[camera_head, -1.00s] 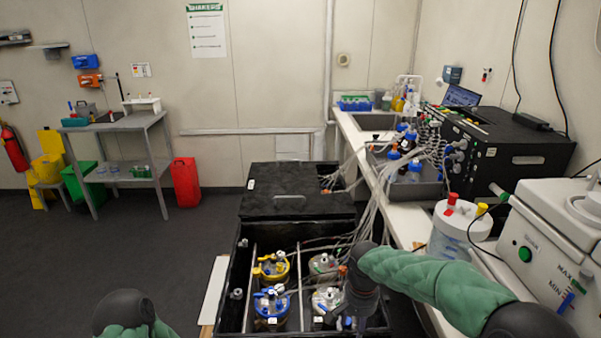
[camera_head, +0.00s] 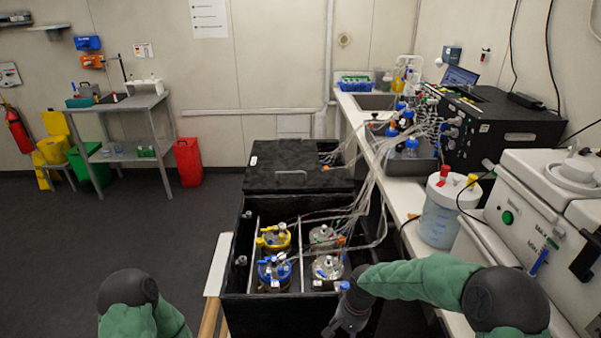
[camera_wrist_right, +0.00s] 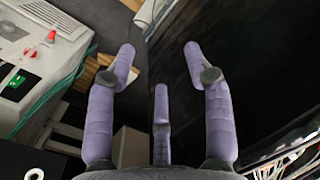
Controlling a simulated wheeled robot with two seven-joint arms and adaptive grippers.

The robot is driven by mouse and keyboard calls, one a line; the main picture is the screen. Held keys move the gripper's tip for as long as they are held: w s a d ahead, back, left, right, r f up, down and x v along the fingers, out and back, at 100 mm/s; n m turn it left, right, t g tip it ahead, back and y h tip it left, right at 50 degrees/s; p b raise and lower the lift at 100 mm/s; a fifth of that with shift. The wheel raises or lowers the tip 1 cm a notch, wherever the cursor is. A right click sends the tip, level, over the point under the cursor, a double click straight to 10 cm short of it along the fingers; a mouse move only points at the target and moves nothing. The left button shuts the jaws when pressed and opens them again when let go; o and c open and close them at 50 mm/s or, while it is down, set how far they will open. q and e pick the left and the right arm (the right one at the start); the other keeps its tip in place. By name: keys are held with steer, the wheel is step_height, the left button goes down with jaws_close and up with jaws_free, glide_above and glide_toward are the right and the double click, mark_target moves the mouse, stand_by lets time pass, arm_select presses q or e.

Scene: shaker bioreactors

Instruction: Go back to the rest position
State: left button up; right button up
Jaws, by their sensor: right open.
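My right gripper (camera_wrist_right: 158,65) is open and empty in the right wrist view, its purple fingers spread beside the dark wall of the shaker box. In the head view my right arm comes in from the right, and its wrist is at the box's front right corner; the fingers are not clear there. My left arm shows only as a green and black part at the lower left, and its gripper is out of view. The black shaker box (camera_head: 229,280) holds several vessels, among them a yellow-topped one (camera_head: 274,237) and a blue-topped one (camera_head: 274,271).
A white bench along the right carries a lidded tub (camera_head: 440,222), a white device (camera_head: 530,215) and a black instrument (camera_head: 510,135). Tubes (camera_head: 372,175) run from the box to the bench. Floor (camera_head: 120,225) is free at the left.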

steer(key=s+a+f+n+y, duration=0.1)
steer(key=s+a+f+y, duration=0.1)
steer(key=s+f, duration=1.6)
steer(key=shift+s+t, duration=0.4)
steer(key=shift+s, duration=0.5)
steer(key=shift+o, duration=0.2)
steer(key=shift+w+r, duration=0.1)
steer(key=shift+w, duration=0.05)
